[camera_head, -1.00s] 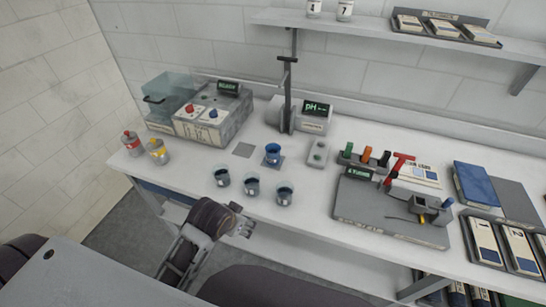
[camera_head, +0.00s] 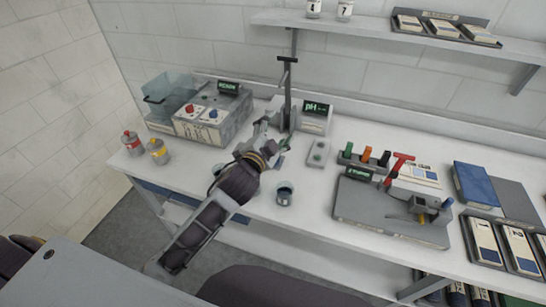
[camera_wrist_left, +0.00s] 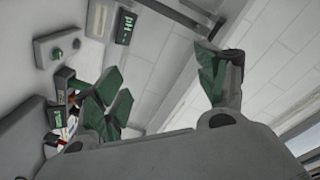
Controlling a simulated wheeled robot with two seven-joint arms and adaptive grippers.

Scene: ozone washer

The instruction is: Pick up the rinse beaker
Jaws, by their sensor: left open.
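A dark-filled beaker (camera_head: 284,193) stands upright near the bench's front edge. Part of another beaker's rim (camera_head: 217,169) shows at the left of my forearm. The blue beaker and the remaining front beaker are hidden behind my left arm. I cannot read which beaker is the rinse one. My left gripper (camera_head: 273,138) is over the back-middle of the bench, just left of the pH meter. In the left wrist view its green-padded fingers (camera_wrist_left: 163,85) are spread apart with no beaker seen between them. My right gripper is not in view.
The pH meter (camera_head: 315,117) and a vertical stand (camera_head: 287,95) are close to my left gripper. A control box (camera_head: 212,117) stands left, near red and yellow bottles (camera_head: 158,152). A grey tray with a device (camera_head: 390,215) lies right. A small grey button box (camera_head: 319,153) is nearby.

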